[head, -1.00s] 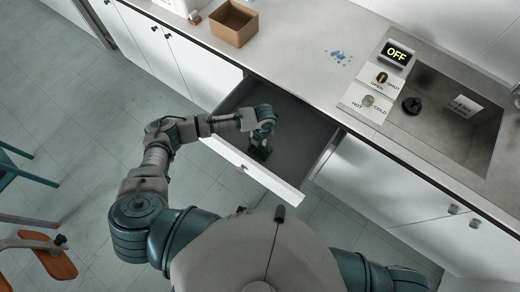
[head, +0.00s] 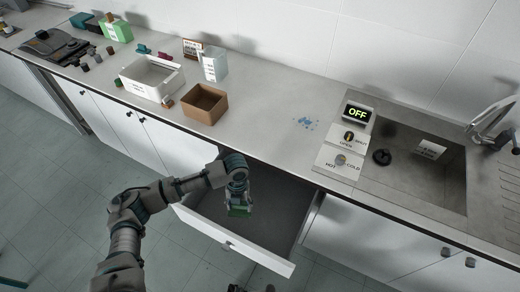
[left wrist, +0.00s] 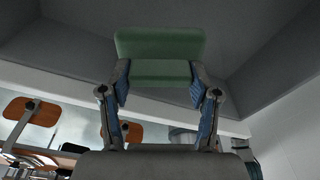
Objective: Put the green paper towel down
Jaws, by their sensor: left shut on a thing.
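The green paper towel (head: 239,210) is a small green folded block. It hangs below my left gripper (head: 238,201) over the open drawer (head: 274,261). In the left wrist view, the green paper towel (left wrist: 160,46) sits between the two blue-padded fingers of my left gripper (left wrist: 160,82), which is shut on it. The drawer interior is grey and looks empty around it. I cannot tell whether the towel touches the drawer floor. My right gripper is not in view.
The counter above the drawer holds a brown box (head: 204,104), a white bin (head: 151,78) and a blue spill (head: 305,123). A sink (head: 420,170) with an "OFF" display (head: 358,113) is at the right.

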